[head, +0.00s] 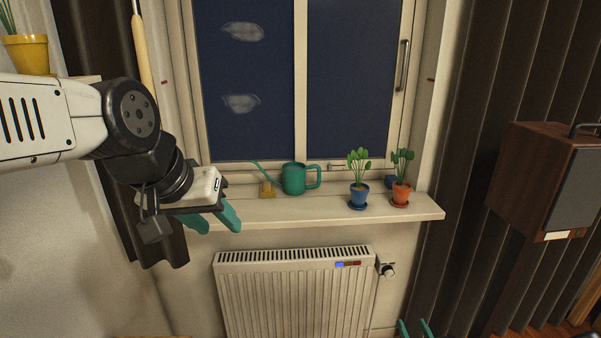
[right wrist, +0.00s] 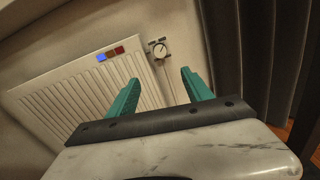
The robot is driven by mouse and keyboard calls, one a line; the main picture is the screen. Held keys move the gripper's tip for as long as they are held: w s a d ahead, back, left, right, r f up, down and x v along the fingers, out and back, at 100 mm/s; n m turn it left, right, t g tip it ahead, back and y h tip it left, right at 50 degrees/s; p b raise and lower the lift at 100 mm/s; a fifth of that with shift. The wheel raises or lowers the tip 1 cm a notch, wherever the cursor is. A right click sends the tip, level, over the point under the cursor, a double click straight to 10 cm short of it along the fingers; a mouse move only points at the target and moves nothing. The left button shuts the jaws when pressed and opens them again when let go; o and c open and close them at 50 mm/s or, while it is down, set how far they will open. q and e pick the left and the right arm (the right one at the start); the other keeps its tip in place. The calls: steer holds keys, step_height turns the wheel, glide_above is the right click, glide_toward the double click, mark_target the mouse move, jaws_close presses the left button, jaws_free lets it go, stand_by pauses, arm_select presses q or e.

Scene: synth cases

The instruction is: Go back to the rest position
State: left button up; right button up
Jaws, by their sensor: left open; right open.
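My left gripper (head: 214,220) has teal fingers and hangs at the left end of the window sill, in front of it. It is open, and I see nothing between its fingers. My right gripper (head: 415,329) shows only as two teal fingertips at the bottom edge of the head view, below the radiator valve. In the right wrist view its two teal fingers (right wrist: 158,92) are spread apart and empty, with the radiator and its valve beyond them.
The sill (head: 300,212) bears a green watering can (head: 294,179), a blue pot (head: 359,196) and an orange pot (head: 401,194) with plants. Below is a white radiator (head: 295,295) with a valve (head: 387,269). A wooden speaker (head: 540,180) is at right, by dark curtains (head: 470,130).

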steer(key=w+d+r+n+g+y, duration=0.1)
steer(key=w+d+r+n+g, duration=0.15)
steer(key=w+r+n, duration=0.45)
steer(key=w+d+r+n+g, duration=0.1)
steer(key=w+r+n+g, duration=0.35)
steer(key=r+n, duration=0.4)
steer(key=a+r+n+g+h, duration=0.3)
steer(key=r+n, duration=0.5)
steer(key=r, duration=1)
steer(key=s+a+r+n, duration=0.45)
steer(key=a+r, duration=0.25)
steer(key=r, duration=0.3)
steer(key=s+a+r+n+y, duration=0.1)
steer(key=s+a+r+n, duration=0.2)
steer(key=s+a, duration=0.2)
steer(key=s+a+r+n+g+y, duration=0.1)
steer(key=s+a+r+n, duration=0.2)
steer(key=s, duration=0.8)
steer(key=s+a+r+n+y, duration=0.1)
steer(key=s+a+r+n, duration=0.2)
steer(key=s+a, duration=0.4)
steer(key=shift+s+a+r+g, duration=0.25)
steer(key=shift+s+r+g, duration=0.05)
steer(key=shift+s+r, duration=0.65)
